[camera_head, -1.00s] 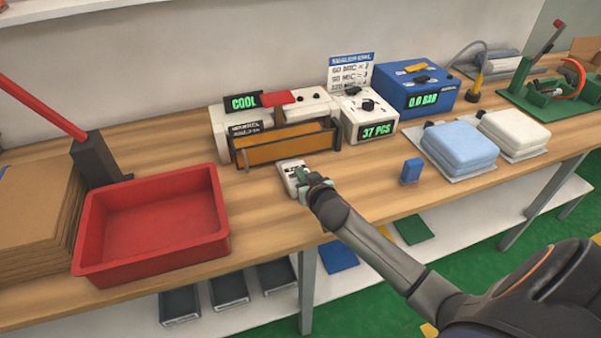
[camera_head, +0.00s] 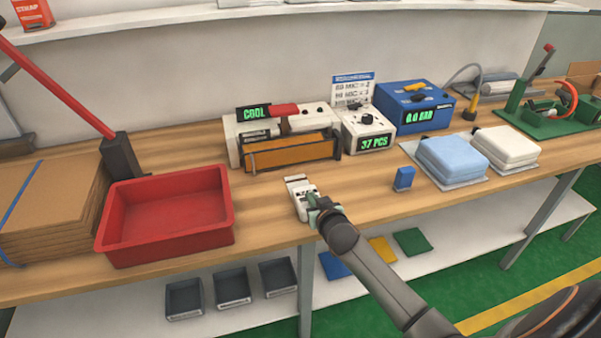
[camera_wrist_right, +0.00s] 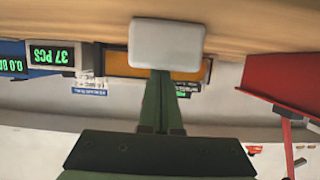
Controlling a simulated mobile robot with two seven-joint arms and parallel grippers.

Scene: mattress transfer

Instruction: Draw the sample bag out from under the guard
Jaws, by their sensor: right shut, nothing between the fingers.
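The small white sample bag (camera_head: 296,183) lies on the wooden bench in front of the sealer, clear of the orange guard (camera_head: 290,154). A bare strip of wood shows between bag and guard. My right gripper (camera_head: 311,199) is at the bag's near part and hides some of it. In the right wrist view the pale bag (camera_wrist_right: 167,44) shows at the fingertips; the green fingers (camera_wrist_right: 160,74) are together, with nothing seen between them. I cannot tell how firmly they touch the bag. My left gripper is out of view.
A red tray (camera_head: 168,259) stands to the left and a small blue block (camera_head: 404,178) to the right. The white counter box (camera_head: 367,130) reads 37 PCS. The bench front edge lies just below my right gripper; bare wood surrounds the bag.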

